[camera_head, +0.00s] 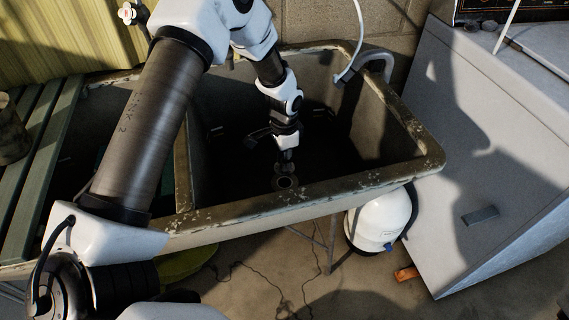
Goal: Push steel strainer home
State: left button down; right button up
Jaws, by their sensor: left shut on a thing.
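My left gripper (287,155) reaches down into the right basin of the old stone sink (345,187). Its fingers point down and are shut on a small dark thing, most likely the steel strainer (287,167), which is too small and shaded to make out well. Just below it, a round drain ring (286,181) shows on the basin floor near the front wall. I cannot tell whether the held thing touches the ring. My right gripper is not in view.
The sink's worn rim and the divider (183,170) stand around the arm. A curved grey pipe (378,56) and a white hose (357,45) are at the back right. A white tank (380,220) stands below, beside a large grey appliance (480,150). Green slats (38,150) lie at left.

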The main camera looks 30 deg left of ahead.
pick_arm(q)
jog(key=shift+r, duration=0.1)
jog(key=shift+p, duration=0.35)
jog(key=shift+f, duration=0.25)
notch_tip(320, 180, down, 4)
jog(key=shift+f+b, duration=0.2)
jog(key=shift+b, duration=0.85)
jog(key=shift+r, duration=0.1)
jog(key=shift+p, duration=0.4)
